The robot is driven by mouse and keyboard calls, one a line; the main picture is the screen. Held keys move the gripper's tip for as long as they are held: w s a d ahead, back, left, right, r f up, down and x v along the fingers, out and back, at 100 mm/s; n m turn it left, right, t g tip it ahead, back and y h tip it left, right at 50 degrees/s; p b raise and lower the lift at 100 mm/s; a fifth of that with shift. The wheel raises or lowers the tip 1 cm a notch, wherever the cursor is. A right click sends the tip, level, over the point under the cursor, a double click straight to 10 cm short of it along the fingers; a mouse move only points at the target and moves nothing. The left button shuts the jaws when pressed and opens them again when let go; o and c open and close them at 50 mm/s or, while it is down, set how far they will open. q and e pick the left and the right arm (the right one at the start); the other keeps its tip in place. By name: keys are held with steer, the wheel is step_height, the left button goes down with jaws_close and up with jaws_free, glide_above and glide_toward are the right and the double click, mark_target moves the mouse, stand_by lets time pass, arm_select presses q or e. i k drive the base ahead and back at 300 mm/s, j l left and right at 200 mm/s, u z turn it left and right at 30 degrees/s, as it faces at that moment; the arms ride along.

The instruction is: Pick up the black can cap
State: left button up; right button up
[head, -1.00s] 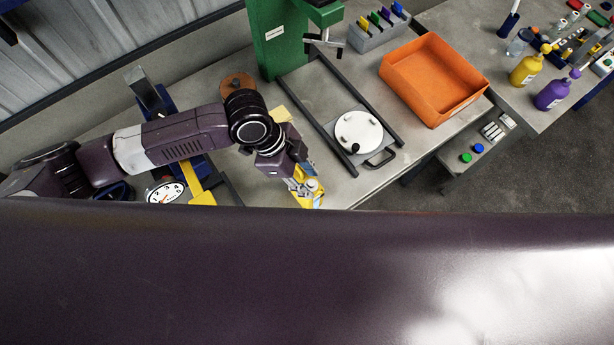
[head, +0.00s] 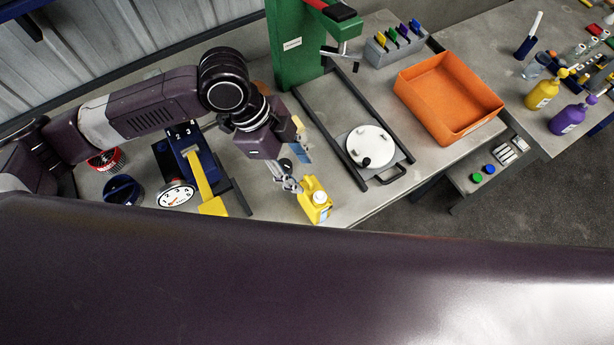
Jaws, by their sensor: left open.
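My left gripper (head: 290,184) is open and points down over the bench, just left of the yellow can (head: 314,204). The wrist and fingers partly hide this spot. My right gripper is not in view.
A white round lid with a black knob (head: 366,147) sits between dark rails, right of the can. A green stand (head: 292,45) rises behind. A dial gauge (head: 177,195) and yellow lever (head: 207,190) are left. An orange tray (head: 450,98) lies right.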

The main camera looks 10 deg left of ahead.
mark_target(286, 164)
steer(key=k+l, duration=1.2)
steer(key=l, duration=0.1)
